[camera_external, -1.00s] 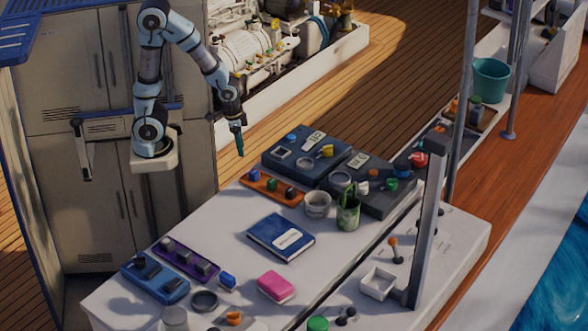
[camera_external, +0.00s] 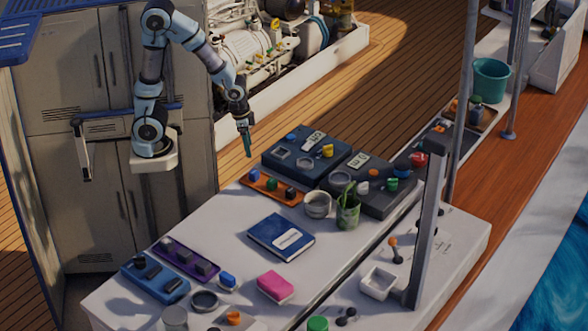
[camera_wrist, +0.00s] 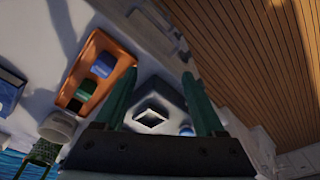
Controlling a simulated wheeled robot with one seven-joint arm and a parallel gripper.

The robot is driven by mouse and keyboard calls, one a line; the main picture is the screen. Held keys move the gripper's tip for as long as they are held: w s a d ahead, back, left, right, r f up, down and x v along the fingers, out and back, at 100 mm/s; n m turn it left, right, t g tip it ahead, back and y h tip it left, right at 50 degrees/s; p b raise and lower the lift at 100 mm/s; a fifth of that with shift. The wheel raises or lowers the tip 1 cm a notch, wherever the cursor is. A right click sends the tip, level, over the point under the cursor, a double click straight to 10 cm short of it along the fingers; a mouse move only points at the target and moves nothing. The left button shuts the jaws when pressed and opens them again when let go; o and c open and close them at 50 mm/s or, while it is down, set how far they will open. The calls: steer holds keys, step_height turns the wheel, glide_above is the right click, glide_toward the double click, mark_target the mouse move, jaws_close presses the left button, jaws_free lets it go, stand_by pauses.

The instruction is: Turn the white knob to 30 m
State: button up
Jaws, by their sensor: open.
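A small white knob-like part (camera_external: 364,187) shows on the right dark control box (camera_external: 385,200) in the external view, beside other coloured knobs. Its markings are too small to read. My gripper (camera_external: 248,150) is in the air left of the left dark control box (camera_external: 275,168), away from the white part. In the wrist view, my two green fingers (camera_wrist: 158,74) are apart with nothing held between them. A corner of a dark box with a pale square frame (camera_wrist: 152,118) shows beyond them. I cannot make out the white knob in the wrist view.
An orange tray with coloured knobs (camera_external: 252,184) lies just below the gripper, also in the wrist view (camera_wrist: 69,92).

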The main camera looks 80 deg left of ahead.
steer(key=shift+t, duration=0.5)
steer(key=w+d+r, duration=0.1)
steer(key=w+d, duration=0.3)
steer(key=w, duration=0.1)
steer(key=w+d+r, duration=0.2)
steer(key=w+d, duration=0.1)
steer(key=w, duration=0.3)
steer(key=w+d+r, duration=0.1)
steer(key=w+d, duration=0.3)
steer(key=w, duration=0.2)
steer(key=shift+w+d+r, duration=0.25)
steer(key=shift+d+r, duration=0.1)
steer(key=n+t, duration=0.1)
steer(key=t, duration=0.1)
glide_toward(363, 187)
steer(key=r, duration=0.2)
steer(key=x, duration=0.3)
steer(key=p+x, duration=0.1)
steer(key=x, duration=0.3)
steer(key=p+x, duration=0.1)
steer(key=x, duration=0.2)
steer(key=shift+s+a+f, duration=0.25)
steer(key=shift+f, duration=0.1)
jaws_close()
